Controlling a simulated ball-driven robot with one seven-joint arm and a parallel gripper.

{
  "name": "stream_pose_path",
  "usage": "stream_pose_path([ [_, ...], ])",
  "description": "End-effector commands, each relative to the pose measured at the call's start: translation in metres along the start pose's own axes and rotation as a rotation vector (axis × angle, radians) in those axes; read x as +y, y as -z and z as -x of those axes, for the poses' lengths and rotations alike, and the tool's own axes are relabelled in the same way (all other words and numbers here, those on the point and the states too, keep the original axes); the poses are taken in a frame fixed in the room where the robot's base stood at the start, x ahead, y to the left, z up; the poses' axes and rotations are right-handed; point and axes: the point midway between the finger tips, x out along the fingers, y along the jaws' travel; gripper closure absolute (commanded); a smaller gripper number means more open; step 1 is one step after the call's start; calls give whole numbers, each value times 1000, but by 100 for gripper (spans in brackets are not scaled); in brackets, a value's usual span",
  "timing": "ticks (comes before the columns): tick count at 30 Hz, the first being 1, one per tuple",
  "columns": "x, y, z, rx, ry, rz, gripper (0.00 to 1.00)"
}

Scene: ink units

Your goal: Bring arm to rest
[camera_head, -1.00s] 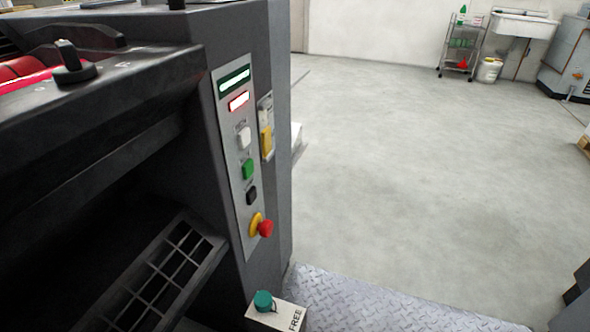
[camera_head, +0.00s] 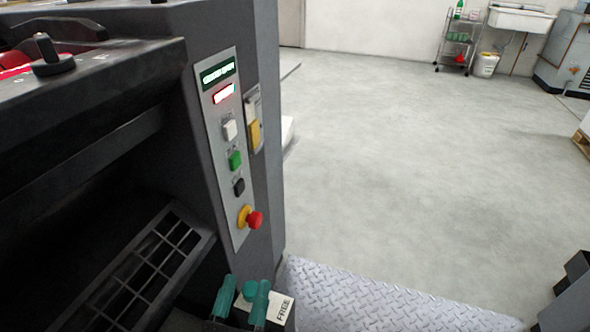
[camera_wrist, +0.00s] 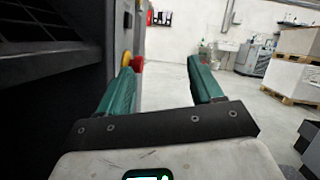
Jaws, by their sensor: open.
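My gripper (camera_head: 247,281) shows at the bottom of the head view as two teal fingers, apart from each other. The rest of my arm is out of view.
The dark machine (camera_head: 180,140) fills the left side. Its control panel (camera_head: 222,150) carries a red button (camera_head: 255,220) on yellow, also near my left finger in the wrist view (camera_wrist: 138,63). A tread-plate step (camera_head: 370,300) lies at the front. The grey floor (camera_head: 420,170) beyond is clear.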

Motion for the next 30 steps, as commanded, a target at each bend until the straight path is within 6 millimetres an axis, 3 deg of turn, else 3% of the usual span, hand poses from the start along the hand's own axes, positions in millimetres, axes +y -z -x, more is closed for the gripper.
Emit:
stream_pose_path([
  [3, -10, -18, -26, -143, -72, 153, 34],
  [7, -17, -35, -44, -311, -162, 375, 34],
  [14, -30, -36, -58, -557, -326, 842, 34],
  [17, -38, -23, -58, -638, -408, 1062, 34],
  [23, -69, 27, -51, -745, -625, 1507, 34],
  [26, -96, 61, -43, -766, -768, 1717, 34],
  [30, -147, 109, -24, -762, -1018, 1974, 34],
])
